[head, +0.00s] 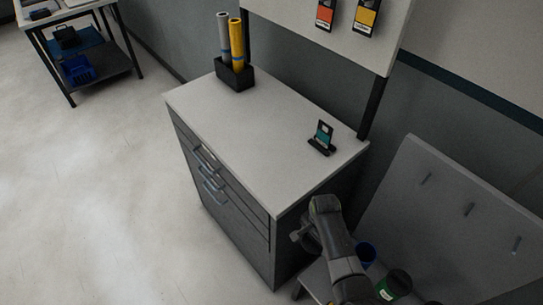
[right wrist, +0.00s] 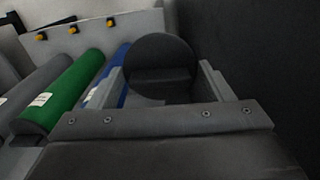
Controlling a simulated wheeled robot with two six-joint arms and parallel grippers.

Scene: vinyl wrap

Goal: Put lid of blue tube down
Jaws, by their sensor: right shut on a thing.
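My right gripper (head: 299,237) is low beside the cabinet's right front corner in the head view. In the right wrist view its two fingers are shut on a round dark lid (right wrist: 160,55). The blue tube also shows in the right wrist view (right wrist: 106,76), partly hidden behind a finger and the lid. My left gripper is in neither view.
A green tube (head: 394,284) with a dark end is close to the blue tube. A grey panel with pegs (head: 455,210) leans behind them. The cabinet top (head: 265,130) is mostly clear, with a black holder (head: 235,75) of tubes and a small stand (head: 322,140).

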